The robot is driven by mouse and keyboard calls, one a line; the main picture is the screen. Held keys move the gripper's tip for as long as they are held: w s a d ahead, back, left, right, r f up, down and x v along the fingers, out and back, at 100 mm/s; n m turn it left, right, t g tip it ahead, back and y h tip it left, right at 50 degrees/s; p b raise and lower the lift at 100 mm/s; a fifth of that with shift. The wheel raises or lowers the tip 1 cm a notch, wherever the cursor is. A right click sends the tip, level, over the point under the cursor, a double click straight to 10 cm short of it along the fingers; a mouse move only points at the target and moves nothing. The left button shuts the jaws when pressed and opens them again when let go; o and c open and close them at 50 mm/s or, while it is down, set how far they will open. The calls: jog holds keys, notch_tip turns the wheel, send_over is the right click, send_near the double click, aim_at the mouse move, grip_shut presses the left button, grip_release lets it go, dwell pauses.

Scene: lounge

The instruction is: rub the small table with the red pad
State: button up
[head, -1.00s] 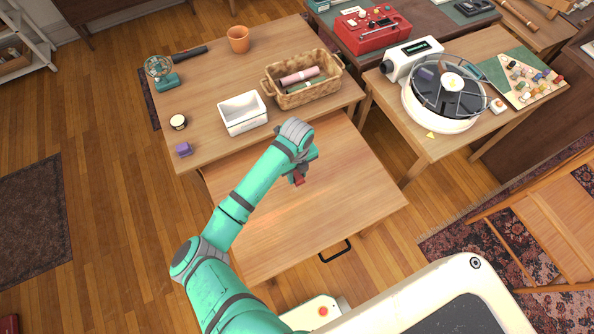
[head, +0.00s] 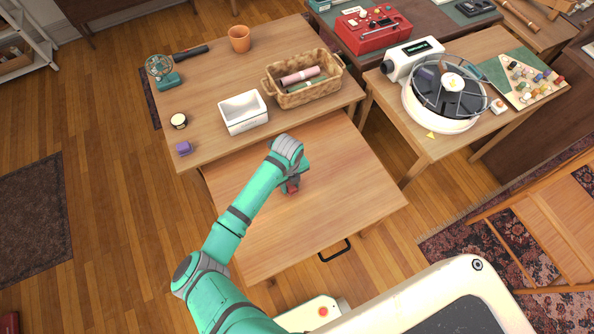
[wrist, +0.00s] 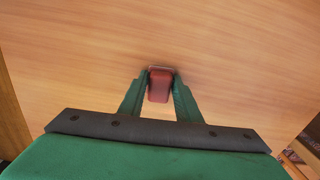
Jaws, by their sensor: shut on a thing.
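The small table (head: 340,200) is a low wooden table with a bare top and a black handle at its front edge. My gripper (head: 291,184) is over the middle-left of its top, pointing down. In the wrist view my gripper (wrist: 160,84) is shut on the red pad (wrist: 159,88), which sits between the two green fingers. The red pad (head: 291,186) shows only partly under my gripper in the head view. It is at or very near the tabletop; I cannot tell for certain if it touches.
A side table (head: 440,143) with a round white device (head: 440,122) stands right. The small table's top is otherwise clear.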

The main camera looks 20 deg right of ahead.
jog(key=shift+a, duration=0.55)
jog(key=shift+d, duration=2.15)
jog(key=shift+w+r, duration=0.1)
jog(key=shift+r, duration=0.1)
notch_tip(320, 180, up, 8)
jog(key=shift+f, duration=0.15)
jog(key=shift+a, duration=0.1)
